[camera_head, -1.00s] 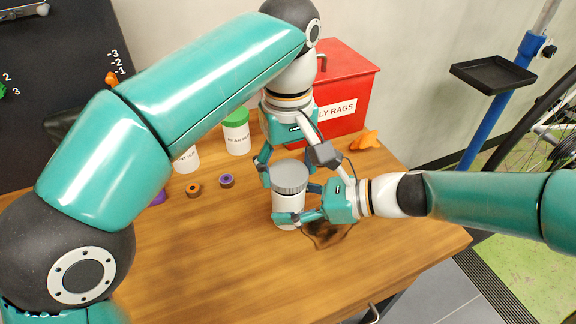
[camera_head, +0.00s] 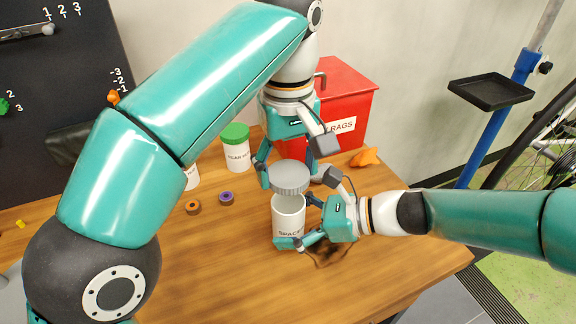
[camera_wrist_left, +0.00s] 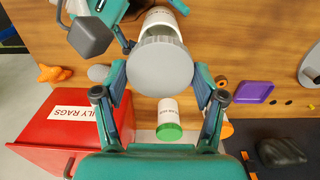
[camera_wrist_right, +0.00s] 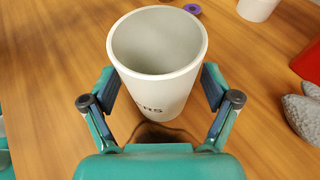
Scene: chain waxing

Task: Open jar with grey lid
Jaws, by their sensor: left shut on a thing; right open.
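The white jar (camera_head: 288,218), with a partly hidden label beginning "SPACE", stands upright on the table. Its mouth is uncovered, and the right wrist view shows the open jar (camera_wrist_right: 158,80) with a pale inside. The grey lid (camera_head: 289,176) is above the jar, apart from its rim. My left gripper (camera_head: 290,181) is shut on the lid from above; the lid also shows between its fingers in the left wrist view (camera_wrist_left: 160,68). My right gripper (camera_head: 299,221) is open, its fingers on either side of the jar; whether they touch it is unclear.
A red rags bin (camera_head: 345,105) and an orange piece (camera_head: 365,157) are at the back right. The front table is clear.

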